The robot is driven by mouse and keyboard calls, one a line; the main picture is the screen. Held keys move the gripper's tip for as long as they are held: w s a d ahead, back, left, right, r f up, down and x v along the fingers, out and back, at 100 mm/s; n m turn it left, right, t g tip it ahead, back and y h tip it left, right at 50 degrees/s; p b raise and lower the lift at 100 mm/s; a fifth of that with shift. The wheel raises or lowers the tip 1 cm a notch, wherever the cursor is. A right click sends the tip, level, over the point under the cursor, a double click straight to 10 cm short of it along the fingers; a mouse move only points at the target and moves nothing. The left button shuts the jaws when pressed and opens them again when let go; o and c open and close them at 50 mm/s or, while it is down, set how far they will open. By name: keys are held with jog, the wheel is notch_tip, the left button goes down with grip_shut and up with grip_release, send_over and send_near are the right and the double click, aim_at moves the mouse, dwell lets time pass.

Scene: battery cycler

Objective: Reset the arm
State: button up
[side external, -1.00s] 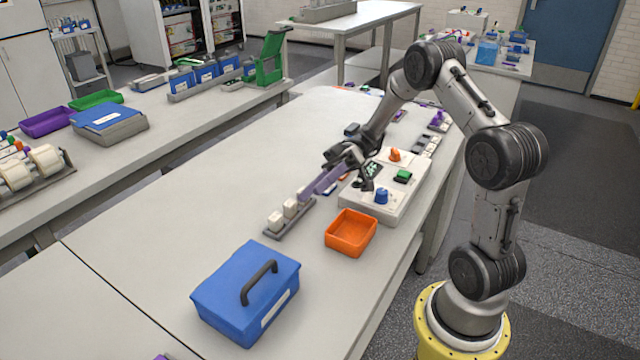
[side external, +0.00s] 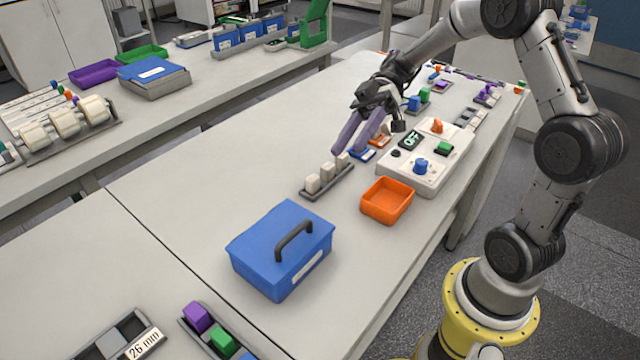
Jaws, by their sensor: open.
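My gripper (side external: 350,148) hangs above the table, with its two long purple-grey fingers apart and nothing between them. It points down and to the left, over the far end of a grey rack of white blocks (side external: 327,180). The fingertips overlap the rack's last block in the picture; I cannot tell whether they touch. The white cycler box (side external: 450,165) lies right of the gripper.
An orange tray (side external: 387,201) sits in front of the cycler. A blue lidded box with a dark handle (side external: 280,250) stands nearer. Small blue and orange pieces (side external: 378,141) lie beside the gripper. The table's left part (side external: 200,180) is clear.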

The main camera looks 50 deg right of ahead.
jog(key=s+a+r+m+t+h, duration=0.15)
jog(key=s+a+h, duration=0.35)
jog(key=s+h, duration=0.6)
jog(key=s+d+f+m+t+h, duration=0.2)
jog(key=d+m+t+h, duration=0.2)
jog(key=d+m+t, duration=0.3)
jog(key=d+m, duration=0.1)
jog(key=m, duration=0.4)
jog(key=shift+s+d+f, duration=0.2)
jog(key=shift+d+f, duration=0.2)
